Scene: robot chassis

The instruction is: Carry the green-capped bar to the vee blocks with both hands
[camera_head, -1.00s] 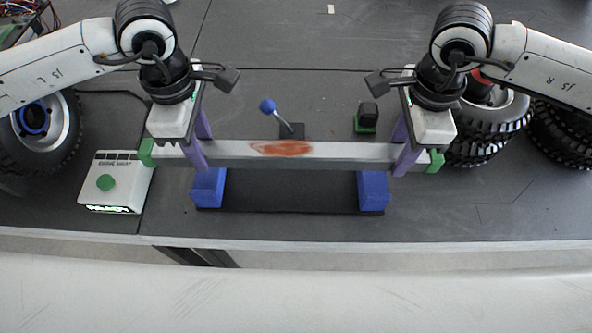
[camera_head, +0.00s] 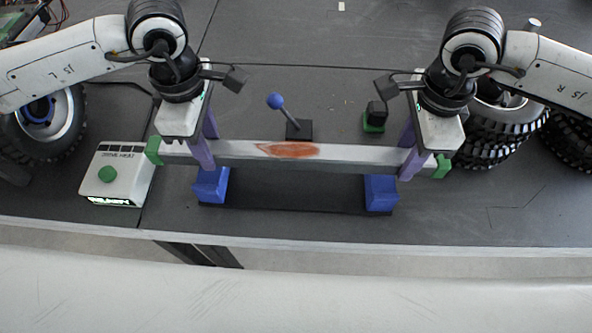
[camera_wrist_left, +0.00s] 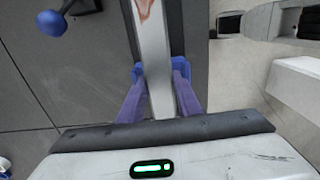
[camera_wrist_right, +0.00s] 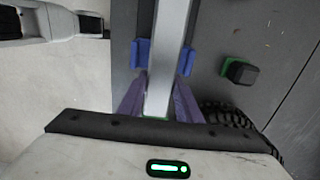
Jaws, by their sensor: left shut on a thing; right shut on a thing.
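The long grey bar (camera_head: 355,154) with green end caps and a rusty orange patch spans between my grippers in the head view. My left gripper (camera_head: 206,157) is shut on it near its left cap; my right gripper (camera_head: 408,164) is shut on it near its right cap. The bar looks about level. Two blue vee blocks, left (camera_head: 210,186) and right (camera_head: 381,193), stand on a black base plate (camera_head: 295,193), just in front of the bar in the head view. In both wrist views the bar runs between purple fingers, over the blue blocks; the gap beneath is hard to judge.
A white box with a green button (camera_head: 107,174) sits at the left. A blue-knobbed lever (camera_head: 277,102) and a black-and-green block (camera_head: 375,115) stand behind the bar. Wheels flank both sides. The table's front edge lies close before the base plate.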

